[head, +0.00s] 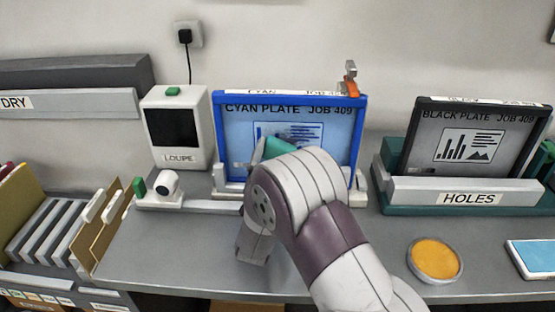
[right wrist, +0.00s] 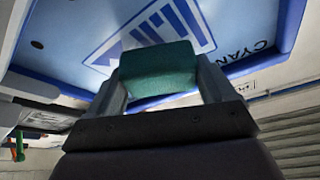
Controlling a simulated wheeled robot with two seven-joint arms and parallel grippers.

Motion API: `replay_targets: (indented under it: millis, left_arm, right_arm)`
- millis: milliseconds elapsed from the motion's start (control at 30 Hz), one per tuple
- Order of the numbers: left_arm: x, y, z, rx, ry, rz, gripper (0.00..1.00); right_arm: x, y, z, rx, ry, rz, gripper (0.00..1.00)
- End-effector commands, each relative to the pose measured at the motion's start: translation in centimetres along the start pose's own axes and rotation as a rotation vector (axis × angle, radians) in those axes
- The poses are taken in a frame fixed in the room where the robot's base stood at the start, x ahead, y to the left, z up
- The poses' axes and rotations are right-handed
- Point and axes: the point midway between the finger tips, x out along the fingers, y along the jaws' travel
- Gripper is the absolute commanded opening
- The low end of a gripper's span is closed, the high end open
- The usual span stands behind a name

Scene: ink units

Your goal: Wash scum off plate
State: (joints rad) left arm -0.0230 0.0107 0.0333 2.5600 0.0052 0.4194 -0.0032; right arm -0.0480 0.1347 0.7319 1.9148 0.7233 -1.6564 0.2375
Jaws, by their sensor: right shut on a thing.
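The cyan plate (head: 335,150), a pale blue panel in a blue frame marked "CYAN PLATE JOB 409", stands upright at the back of the bench. Its printed chart also shows in the right wrist view (right wrist: 230,30). My right gripper (head: 268,150) is in front of the plate's lower middle, shut on a teal block (right wrist: 158,68). The teal block (head: 283,146) overlaps the plate in both views; I cannot tell whether it touches. My right arm hides part of the plate's lower edge. No scum is clearly visible. My left gripper is out of view.
A white loupe unit (head: 178,158) stands left of the plate. The black plate (head: 505,140) stands in a teal holder marked "HOLES" at right. A round dish with orange filling (head: 434,259) and a blue pad (head: 533,257) lie front right. Folders (head: 100,225) stand at left.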

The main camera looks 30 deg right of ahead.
Motion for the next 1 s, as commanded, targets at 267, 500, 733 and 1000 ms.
replay_targets:
  millis: [267, 500, 733, 1000]
  left_arm:
    - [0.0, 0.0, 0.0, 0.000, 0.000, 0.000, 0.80]
    - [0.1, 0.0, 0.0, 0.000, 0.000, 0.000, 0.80]
    - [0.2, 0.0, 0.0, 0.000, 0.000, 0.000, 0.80]
    - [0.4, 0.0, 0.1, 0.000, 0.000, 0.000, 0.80]
  right_arm:
    - [0.0, 0.0, 0.0, 0.000, 0.000, 0.000, 0.55]
    - [0.1, 0.0, 0.1, 0.000, 0.000, 0.001, 0.55]
    - [0.5, 0.1, 0.3, 0.000, 0.001, 0.001, 0.55]
    - [1.0, 0.1, 0.5, 0.000, 0.000, 0.002, 0.55]
